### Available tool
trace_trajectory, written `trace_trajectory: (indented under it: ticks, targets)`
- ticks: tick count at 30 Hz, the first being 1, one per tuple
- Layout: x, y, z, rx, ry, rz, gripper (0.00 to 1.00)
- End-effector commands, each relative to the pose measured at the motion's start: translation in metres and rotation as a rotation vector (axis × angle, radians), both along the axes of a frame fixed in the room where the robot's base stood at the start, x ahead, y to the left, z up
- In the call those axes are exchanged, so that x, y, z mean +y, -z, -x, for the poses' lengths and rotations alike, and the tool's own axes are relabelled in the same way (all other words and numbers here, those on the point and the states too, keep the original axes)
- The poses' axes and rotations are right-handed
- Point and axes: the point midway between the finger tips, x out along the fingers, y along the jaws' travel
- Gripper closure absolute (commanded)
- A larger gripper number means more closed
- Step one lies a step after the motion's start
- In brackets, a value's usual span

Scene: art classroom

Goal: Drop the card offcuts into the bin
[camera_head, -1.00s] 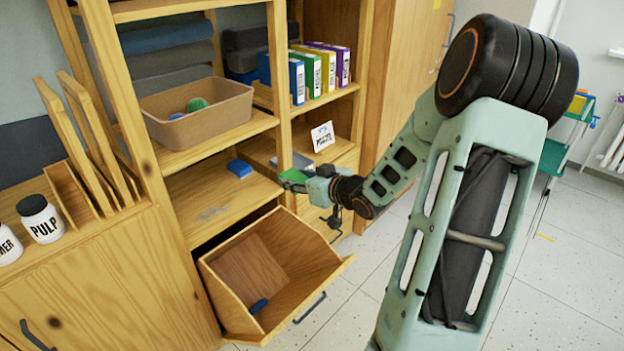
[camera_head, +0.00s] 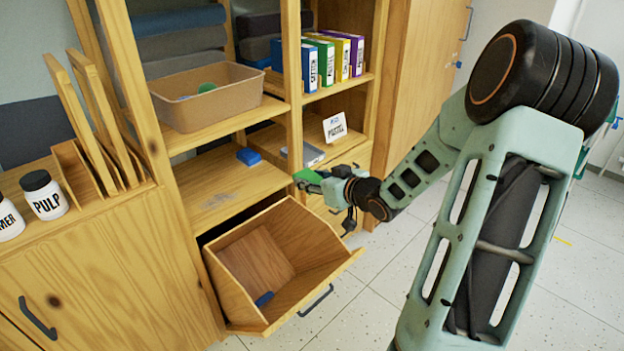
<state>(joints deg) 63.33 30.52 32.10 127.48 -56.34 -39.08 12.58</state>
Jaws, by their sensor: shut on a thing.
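My gripper (camera_head: 321,184) is shut on a green card offcut (camera_head: 306,176). It holds the offcut in front of the shelf unit, above and slightly right of the bin. The wooden bin (camera_head: 333,266) is tilted out, open at the top, at the bottom of the unit. A blue offcut (camera_head: 264,299) lies inside it near the front. Another blue piece (camera_head: 249,156) lies on the middle shelf, left of my gripper. The fingertips are small and partly hidden by the green offcut.
A cardboard-coloured tray (camera_head: 226,108) with a green item inside stands on the shelf above. Several labelled binders (camera_head: 340,55) and a white sign card (camera_head: 335,127) are to the right. A PULP jar (camera_head: 44,195) stands on the left cabinet. Shelf uprights border the opening. Floor at right is clear.

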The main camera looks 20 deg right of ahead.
Motion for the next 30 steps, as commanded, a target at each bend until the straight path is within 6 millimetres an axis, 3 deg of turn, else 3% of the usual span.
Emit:
trace_trajectory:
  ticks: [6,7,12,23,30]
  targets:
    - [0.0,-0.001,0.0,0.0,0.0,0.0,0.78]
    - [0.0,-0.001,0.0,0.0,0.0,0.0,0.58]
    - [0.0,-0.001,0.0,0.0,0.0,0.0,0.41]
    - [-0.002,-0.003,0.004,-0.001,0.001,0.001,0.41]
    - [-0.009,-0.017,0.037,-0.001,0.004,0.006,0.41]
